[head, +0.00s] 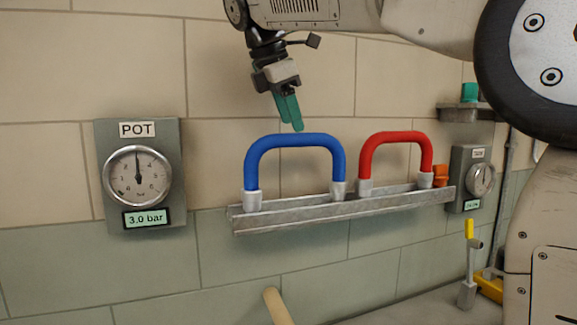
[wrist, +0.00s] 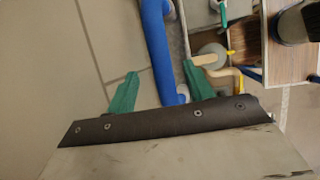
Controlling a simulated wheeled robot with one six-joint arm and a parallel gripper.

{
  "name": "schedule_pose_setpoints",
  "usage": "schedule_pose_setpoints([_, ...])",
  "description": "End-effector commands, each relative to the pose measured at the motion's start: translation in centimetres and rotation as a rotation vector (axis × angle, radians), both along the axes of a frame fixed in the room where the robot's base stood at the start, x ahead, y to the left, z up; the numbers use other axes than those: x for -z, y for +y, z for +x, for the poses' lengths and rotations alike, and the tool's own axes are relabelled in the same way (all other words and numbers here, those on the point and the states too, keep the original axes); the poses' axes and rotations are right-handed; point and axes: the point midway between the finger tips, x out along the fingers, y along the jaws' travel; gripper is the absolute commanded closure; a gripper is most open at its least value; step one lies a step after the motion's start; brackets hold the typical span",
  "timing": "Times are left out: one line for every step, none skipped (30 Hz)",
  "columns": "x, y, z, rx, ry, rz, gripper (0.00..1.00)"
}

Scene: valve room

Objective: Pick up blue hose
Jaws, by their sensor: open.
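The blue hose (head: 294,142) is an upside-down U with grey metal ends, standing upright on a metal wall rail (head: 290,210). My gripper (head: 296,126) is above the top bar of the blue hose in the head view, with its green fingers pointing down. The wrist view shows the two green fingers (wrist: 160,92) apart, with part of the blue hose (wrist: 158,45) between them in the picture. The gripper holds nothing. I cannot tell the exact gap between the fingertips and the hose.
A red hose (head: 396,138) of the same shape stands on the rail to the right. A POT gauge box (head: 140,175) is on the wall at left, and a smaller gauge (head: 481,179) at right. A yellow-handled valve (head: 468,262) is at lower right.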

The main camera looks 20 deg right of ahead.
Motion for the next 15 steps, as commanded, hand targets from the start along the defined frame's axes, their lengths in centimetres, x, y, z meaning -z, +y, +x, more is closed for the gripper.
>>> schedule_pose_setpoints([0.2, 0.0, 0.0, -0.002, 0.001, 0.000, 0.48])
schedule_pose_setpoints([0.4, 0.0, 0.1, -0.003, 0.001, -0.001, 0.48])
schedule_pose_setpoints([0.8, -0.1, 0.1, -0.005, 0.002, -0.001, 0.48])
schedule_pose_setpoints([1.0, -0.1, 0.2, -0.007, 0.002, -0.001, 0.48])
schedule_pose_setpoints([1.4, -0.1, 0.2, -0.008, 0.002, -0.001, 0.48])
schedule_pose_setpoints([1.8, -0.1, 0.3, -0.011, 0.001, 0.000, 0.48])
schedule_pose_setpoints([2.1, -0.1, 0.3, -0.013, 0.001, 0.000, 0.48])
schedule_pose_setpoints([2.4, -0.1, 0.3, -0.014, 0.001, 0.000, 0.48])
schedule_pose_setpoints([2.8, -0.2, 0.4, -0.016, 0.002, 0.000, 0.48])
schedule_pose_setpoints([3.1, -0.2, 0.4, -0.016, 0.001, 0.001, 0.48])
schedule_pose_setpoints([3.5, -0.4, 0.4, -0.017, 0.002, 0.001, 0.48])
schedule_pose_setpoints([4.1, -0.6, 0.4, -0.017, 0.002, 0.001, 0.48])
schedule_pose_setpoints([4.6, -0.8, 0.4, -0.017, 0.002, 0.001, 0.48])
schedule_pose_setpoints([5.0, -1.0, 0.4, -0.016, 0.002, 0.001, 0.48])
schedule_pose_setpoints([5.6, -1.3, 0.5, -0.016, 0.001, 0.001, 0.48])
